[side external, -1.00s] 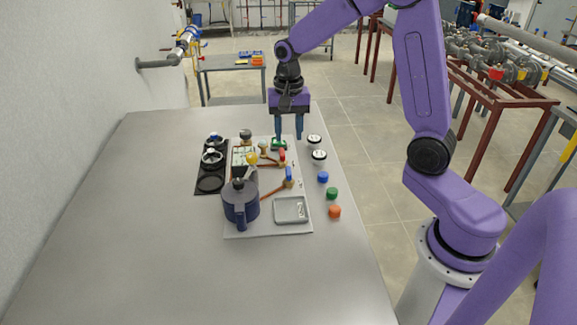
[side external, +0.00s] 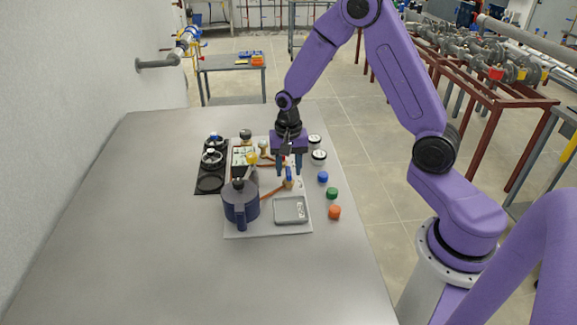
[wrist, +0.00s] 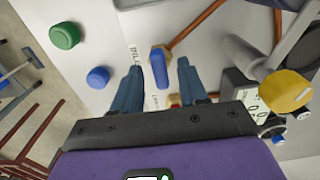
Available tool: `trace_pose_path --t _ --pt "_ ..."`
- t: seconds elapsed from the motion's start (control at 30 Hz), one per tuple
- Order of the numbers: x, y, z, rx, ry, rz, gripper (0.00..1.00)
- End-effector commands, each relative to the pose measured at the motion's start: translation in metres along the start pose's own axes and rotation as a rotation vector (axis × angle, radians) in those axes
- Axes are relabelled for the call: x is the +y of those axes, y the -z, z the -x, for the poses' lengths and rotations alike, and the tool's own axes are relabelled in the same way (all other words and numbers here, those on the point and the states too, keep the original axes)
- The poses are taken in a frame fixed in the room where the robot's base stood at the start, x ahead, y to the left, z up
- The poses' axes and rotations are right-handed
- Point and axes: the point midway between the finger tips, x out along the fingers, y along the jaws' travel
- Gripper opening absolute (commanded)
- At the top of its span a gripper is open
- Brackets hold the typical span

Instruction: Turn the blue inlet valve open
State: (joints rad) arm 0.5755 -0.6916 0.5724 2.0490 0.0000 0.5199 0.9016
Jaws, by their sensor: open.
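The blue inlet valve handle (side external: 289,174) is on a copper pipe on the light panel, right of the dark blue pot. In the wrist view the blue handle (wrist: 160,68) is a narrow upright lever, with an orange-brown pipe (wrist: 196,25) leading off up and right. My gripper (side external: 290,169) points down over it. In the wrist view the fingers of my gripper (wrist: 159,72) are apart, one on either side of the blue handle, with gaps visible. I cannot tell how far the fingertips are above the panel.
The dark blue pot (side external: 238,208) stands left of the valve. A grey tray (side external: 291,209) lies in front. Blue (side external: 323,177), green (side external: 332,193) and orange (side external: 334,212) knobs line the right. A yellow knob (wrist: 287,90) is near my right finger. The table's left (side external: 120,220) is clear.

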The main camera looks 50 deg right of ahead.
Motion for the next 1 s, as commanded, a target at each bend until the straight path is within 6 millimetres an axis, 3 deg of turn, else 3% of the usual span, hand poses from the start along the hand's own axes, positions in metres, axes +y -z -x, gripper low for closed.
trace_pose_path --t 0.07,0.13,0.2,0.23,0.67,1.0 --pt "0.0000 0.0000 0.0001 0.000 0.000 0.000 0.43" --pt "0.0000 0.0000 0.0002 0.000 0.000 0.000 0.26" --pt "0.0000 0.0000 0.0002 0.000 0.000 0.000 0.04" --pt "0.0000 0.0000 0.0002 0.000 0.000 0.000 0.00" --pt "-0.0002 -0.0004 0.0004 -0.001 -0.001 0.059 0.00" --pt "-0.0001 -0.0002 0.0005 -0.001 -0.001 0.308 0.00"
